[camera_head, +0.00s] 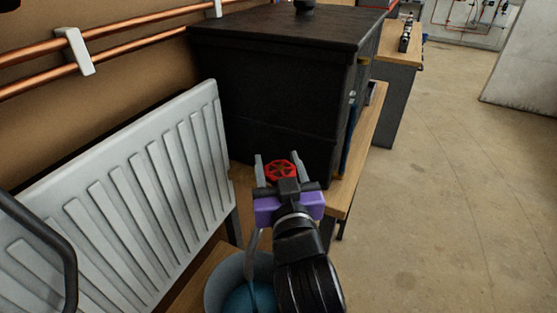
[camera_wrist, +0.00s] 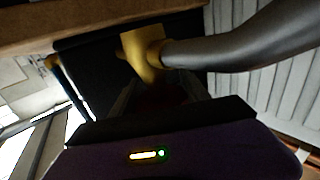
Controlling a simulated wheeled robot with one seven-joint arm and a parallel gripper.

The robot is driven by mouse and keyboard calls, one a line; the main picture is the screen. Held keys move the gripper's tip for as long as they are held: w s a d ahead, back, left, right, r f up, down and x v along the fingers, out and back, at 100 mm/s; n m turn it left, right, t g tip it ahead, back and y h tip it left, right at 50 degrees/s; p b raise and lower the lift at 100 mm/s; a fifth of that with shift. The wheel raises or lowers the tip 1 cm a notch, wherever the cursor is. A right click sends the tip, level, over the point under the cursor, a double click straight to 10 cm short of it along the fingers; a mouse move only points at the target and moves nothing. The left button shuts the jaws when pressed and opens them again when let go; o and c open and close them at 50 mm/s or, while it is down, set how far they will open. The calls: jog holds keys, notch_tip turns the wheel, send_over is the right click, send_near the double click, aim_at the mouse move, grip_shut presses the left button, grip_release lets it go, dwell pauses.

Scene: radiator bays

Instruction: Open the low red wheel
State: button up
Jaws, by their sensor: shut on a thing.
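The red wheel (camera_head: 281,171) is a small spoked handwheel, low between the white radiator and the black cabinet. My gripper (camera_head: 279,161) reaches it from the near side, one finger on each side of its rim, and is shut on it. In the wrist view the wheel is only a dim dark red patch (camera_wrist: 160,96) between the fingers. A brass-coloured fitting (camera_wrist: 143,52) and a thick grey pipe (camera_wrist: 240,42) show beyond it. The wheel's lower part is hidden behind my gripper, and I cannot tell how far it is turned.
The white radiator (camera_head: 130,195) stands close on the left. A large black cabinet (camera_head: 275,95) stands behind the wheel. A grey bucket (camera_head: 217,290) with something blue inside is below my gripper. Copper pipes (camera_head: 130,27) run along the wall. The floor (camera_head: 440,190) on the right is clear.

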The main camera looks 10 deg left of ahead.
jog(key=o, duration=1.4)
jog(key=shift+f+m+h+b, duration=0.1)
jog(key=shift+m+h+b, duration=0.25)
jog(key=shift+b, duration=0.2)
